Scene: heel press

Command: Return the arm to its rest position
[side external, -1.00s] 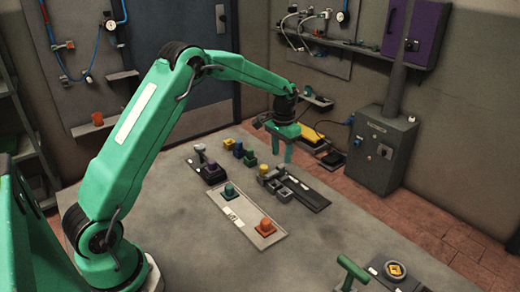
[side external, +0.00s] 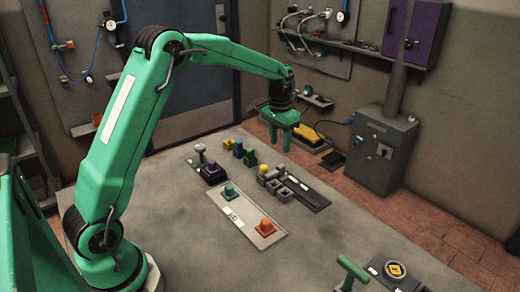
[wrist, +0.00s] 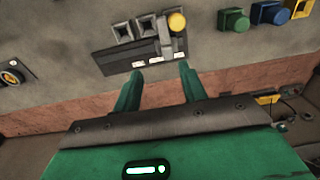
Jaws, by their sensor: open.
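My gripper (side external: 282,137) is green and hangs from my wrist over the far end of the grey table, its two fingers pointing down. The fingers stand apart with nothing between them. In the wrist view my gripper (wrist: 161,74) shows the same gap. A dark panel (side external: 309,196) with small square sockets and a yellow knob (side external: 263,169) lies just in front of the gripper. In the wrist view the yellow knob (wrist: 177,22) sits beyond the fingertips, apart from them.
A light plate (side external: 244,222) carries a teal knob (side external: 229,190) and an orange knob (side external: 266,226). A green T-handle (side external: 352,270) stands at the near edge. Small blue, green and yellow blocks (side external: 239,150) stand left of the gripper. A grey cabinet (side external: 378,150) stands beyond the table.

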